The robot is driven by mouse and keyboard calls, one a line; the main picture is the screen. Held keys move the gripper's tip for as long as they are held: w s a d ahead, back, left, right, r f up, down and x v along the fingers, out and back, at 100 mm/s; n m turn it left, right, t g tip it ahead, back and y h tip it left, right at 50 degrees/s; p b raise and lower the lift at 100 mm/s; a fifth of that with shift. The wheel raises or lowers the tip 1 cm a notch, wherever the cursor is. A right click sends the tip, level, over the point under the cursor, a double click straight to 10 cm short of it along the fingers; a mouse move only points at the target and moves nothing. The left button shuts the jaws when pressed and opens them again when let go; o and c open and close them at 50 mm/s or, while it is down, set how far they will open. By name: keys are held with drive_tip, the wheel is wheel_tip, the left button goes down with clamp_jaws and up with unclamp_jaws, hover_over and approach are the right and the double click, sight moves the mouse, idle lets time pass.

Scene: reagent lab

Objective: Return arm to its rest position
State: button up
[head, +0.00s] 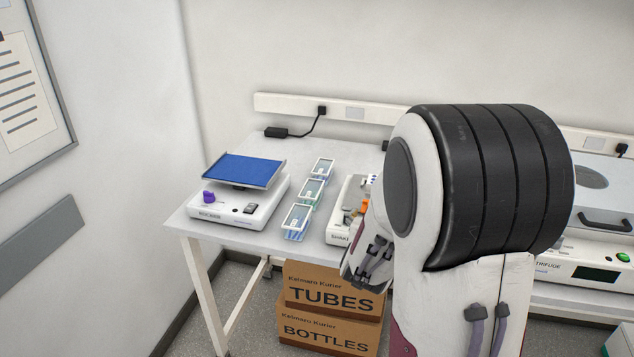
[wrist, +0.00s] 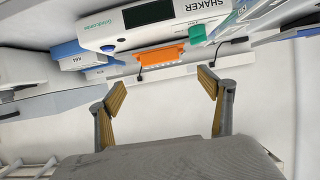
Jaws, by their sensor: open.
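My gripper shows in the wrist view (wrist: 160,98), its two tan-padded fingers spread wide with nothing between them. In the wrist view a white wall lies behind the fingers, and a shaker (wrist: 160,25) with a dark display and green knob appears upside down above them. In the head view my arm fills the centre right and hides the gripper's fingers and part of the bench.
The white bench (head: 245,150) holds a rocker with a blue platform (head: 245,170), several clear-lidded boxes (head: 311,190) and a partly hidden shaker (head: 340,230). A centrifuge (head: 590,255) stands at the right. Cardboard boxes (head: 330,310) are stacked below the bench.

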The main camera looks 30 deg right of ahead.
drive_tip(key=s+a+f+g+y, duration=0.1)
drive_tip(key=s+a+f+y, duration=0.1)
drive_tip(key=a+f+y, duration=0.35)
drive_tip(key=s+a+f+n+g+y, duration=0.2)
drive_tip(key=s+a+n, duration=0.15)
drive_tip(key=a, duration=0.65)
drive_tip(key=s+a+r+n+y, duration=0.1)
drive_tip(key=s+a+r+n, duration=0.1)
drive_tip(key=s+a+r, duration=0.4)
drive_tip(key=s+a+r+n+y, duration=0.1)
drive_tip(key=s+a+r+n, duration=0.2)
drive_tip(key=s+a+r, duration=0.4)
drive_tip(key=shift+s+a+r+g, duration=0.35)
drive_tip(key=shift+s+a, duration=0.55)
drive_tip(key=shift+s, duration=1.7)
drive_tip(key=shift+f+n, duration=0.15)
drive_tip(key=shift+n, duration=0.1)
